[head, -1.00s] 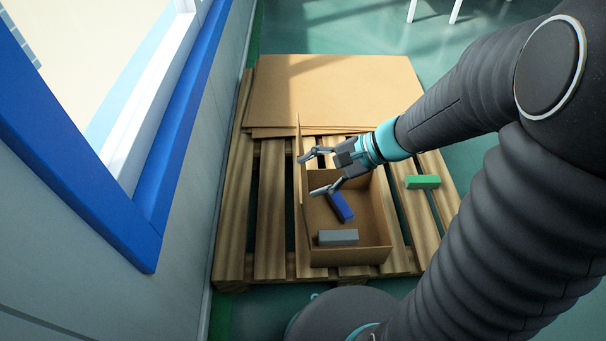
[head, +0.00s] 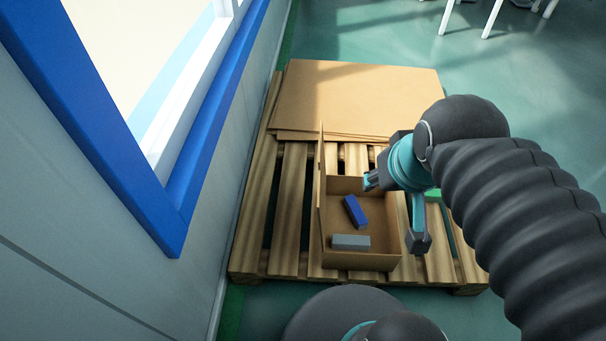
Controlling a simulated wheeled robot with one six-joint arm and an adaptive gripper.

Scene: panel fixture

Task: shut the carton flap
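The open carton (head: 360,261) sits on a wooden pallet, with its inside visible from above. Its flap (head: 321,165) stands up along the left side, seen almost edge-on and rising above the walls. My gripper (head: 417,228) is at the carton's right side, to the right of the flap and apart from it. My arm hides part of the carton's right and back walls. A blue block (head: 355,211) and a grey block (head: 350,242) lie inside the carton.
The pallet (head: 283,215) has bare slats left of the carton. Flat cardboard sheets (head: 350,95) lie at its back. A green block (head: 433,194) is mostly hidden behind my arm. A wall with a blue-framed window (head: 165,205) closes off the left side.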

